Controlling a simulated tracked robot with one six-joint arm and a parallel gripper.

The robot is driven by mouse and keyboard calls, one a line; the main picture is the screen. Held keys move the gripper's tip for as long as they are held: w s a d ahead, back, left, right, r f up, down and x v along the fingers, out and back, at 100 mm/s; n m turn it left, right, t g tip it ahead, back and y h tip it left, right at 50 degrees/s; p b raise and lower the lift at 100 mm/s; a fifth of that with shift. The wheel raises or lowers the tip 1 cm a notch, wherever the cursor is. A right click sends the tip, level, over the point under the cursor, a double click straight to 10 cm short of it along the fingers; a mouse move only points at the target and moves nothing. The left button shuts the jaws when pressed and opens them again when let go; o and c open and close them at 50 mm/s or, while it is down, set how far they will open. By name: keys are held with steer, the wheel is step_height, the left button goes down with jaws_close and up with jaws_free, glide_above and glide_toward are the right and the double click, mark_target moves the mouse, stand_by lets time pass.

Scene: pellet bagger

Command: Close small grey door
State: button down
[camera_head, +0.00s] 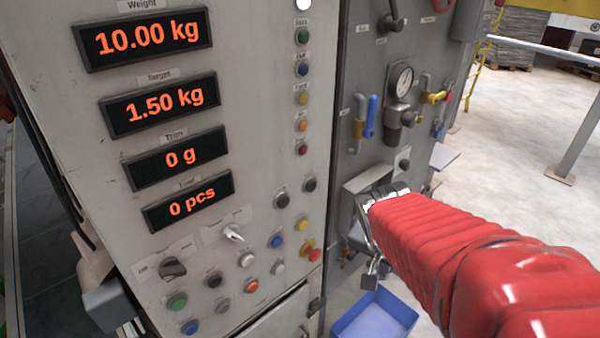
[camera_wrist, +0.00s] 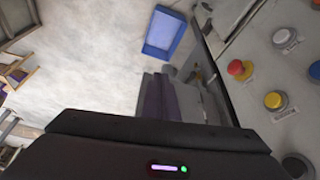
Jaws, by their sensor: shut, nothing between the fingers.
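My gripper (camera_head: 368,215) is at the end of my red-sleeved arm, low in front of the grey panel, at the right of the display cabinet. It is shut and empty; in the wrist view its dark fingers (camera_wrist: 158,98) show together at the centre. A small grey box-like part (camera_head: 366,181), which may belong to the small grey door, is right behind my gripper. My arm and gripper hide most of it, so I cannot tell how far the door is open or whether I touch it.
A blue bin (camera_head: 374,318) stands on the floor below, also seen in the wrist view (camera_wrist: 164,33). Buttons and a red-and-yellow emergency stop (camera_head: 313,254) are left of my gripper. A gauge (camera_head: 403,78) and a blue-handled valve (camera_head: 370,117) are above. Open floor lies at the right.

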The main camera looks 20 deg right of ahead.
steer(key=w+d+f, duration=0.3)
steer(key=d+f, duration=0.1)
steer(key=d, duration=0.1)
steer(key=shift+f, duration=0.25)
steer(key=shift+w, duration=0.15)
stand_by(0.3)
